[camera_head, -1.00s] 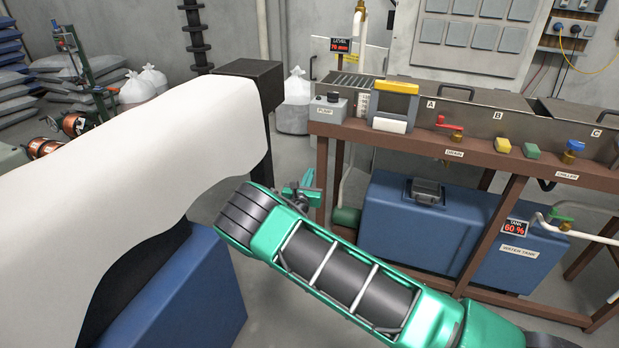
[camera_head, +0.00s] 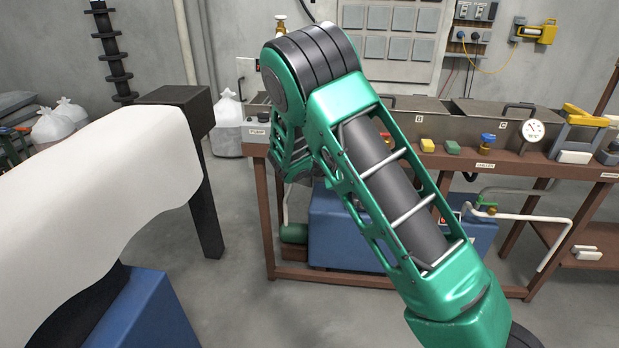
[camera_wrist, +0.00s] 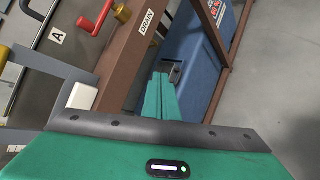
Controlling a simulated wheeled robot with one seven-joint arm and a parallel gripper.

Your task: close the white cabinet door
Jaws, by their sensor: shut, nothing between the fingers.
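I cannot pick out a white cabinet door for certain in either view. A pale wall panel (camera_head: 388,74) with several grey squares stands at the back in the head view, but I cannot tell if it is a door. My gripper is shut and empty in the wrist view (camera_wrist: 161,95), its green fingers together beside the brown bench frame (camera_wrist: 125,55) and in front of the blue water tank (camera_wrist: 192,55). In the head view my green arm rises across the middle and hides much of the bench; the fingertips are not clearly visible there.
A white sheet-like cover (camera_head: 120,170) on a black frame (camera_head: 207,205) fills the left foreground. The brown bench (camera_head: 265,215) carries valves, gauges and a grey-and-yellow frame (camera_head: 575,128). Bare floor (camera_head: 240,290) lies between them.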

